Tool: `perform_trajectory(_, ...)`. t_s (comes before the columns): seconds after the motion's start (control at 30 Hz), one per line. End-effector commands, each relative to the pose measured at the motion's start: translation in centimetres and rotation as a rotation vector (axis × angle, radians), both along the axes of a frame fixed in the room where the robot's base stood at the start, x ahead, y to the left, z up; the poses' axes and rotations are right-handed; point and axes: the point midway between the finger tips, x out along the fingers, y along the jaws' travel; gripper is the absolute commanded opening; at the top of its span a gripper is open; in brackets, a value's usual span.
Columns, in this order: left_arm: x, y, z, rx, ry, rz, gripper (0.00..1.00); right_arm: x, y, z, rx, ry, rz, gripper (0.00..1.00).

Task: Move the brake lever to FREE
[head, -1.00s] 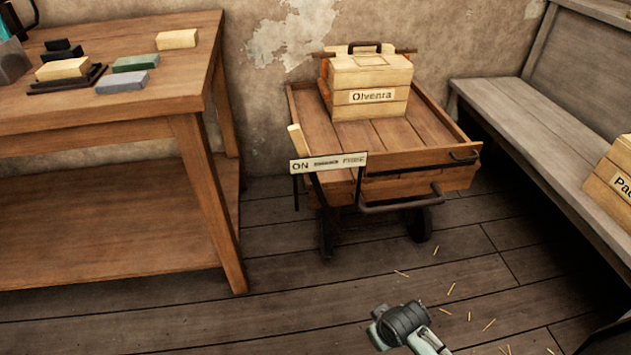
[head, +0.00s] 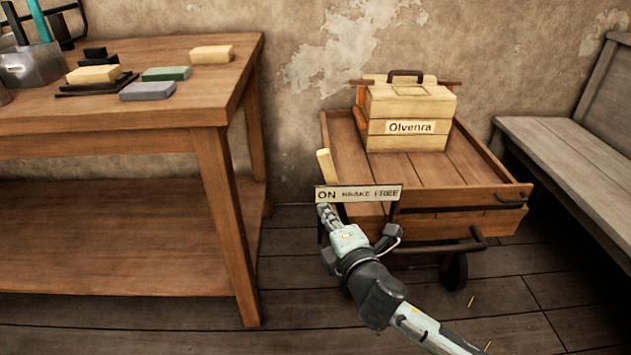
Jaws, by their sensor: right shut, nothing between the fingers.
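The brake lever (head: 327,168) is on the front left of the wooden cart. Its pale wooden grip rises above the left end of the label plate (head: 358,194), which reads ON at left and BRAKE FREE further right. The grip leans to the left, at the ON end. My right gripper (head: 327,215) is shut and empty, with its fingertips just below the plate's ON end, in front of the lever's lower part. The lower lever is hidden there, so I cannot tell whether the fingers touch it. My left gripper is not in view.
The cart (head: 460,198) carries a wooden box (head: 410,108) labelled Olvenra. A workbench (head: 225,200) with several blocks stands at left, its leg near the cart. A grey bench (head: 580,150) stands at right.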

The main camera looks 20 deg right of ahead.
Motion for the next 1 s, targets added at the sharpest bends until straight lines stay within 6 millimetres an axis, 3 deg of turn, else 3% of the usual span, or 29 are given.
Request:
perform_trajectory(0.17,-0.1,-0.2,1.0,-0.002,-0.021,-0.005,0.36,0.3,1.5,1.7,-0.106,-0.069,0.067,0.0)
perform_trajectory(0.57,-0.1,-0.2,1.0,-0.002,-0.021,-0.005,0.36,0.9,1.5,1.7,-0.104,-0.069,0.065,0.0)
perform_trajectory(0.77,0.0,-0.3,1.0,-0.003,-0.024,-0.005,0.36,4.0,1.6,1.5,-0.104,-0.071,0.063,0.0)
perform_trajectory(1.0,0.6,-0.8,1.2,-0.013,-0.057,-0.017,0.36,9.2,1.8,1.0,-0.103,-0.07,0.063,0.0)
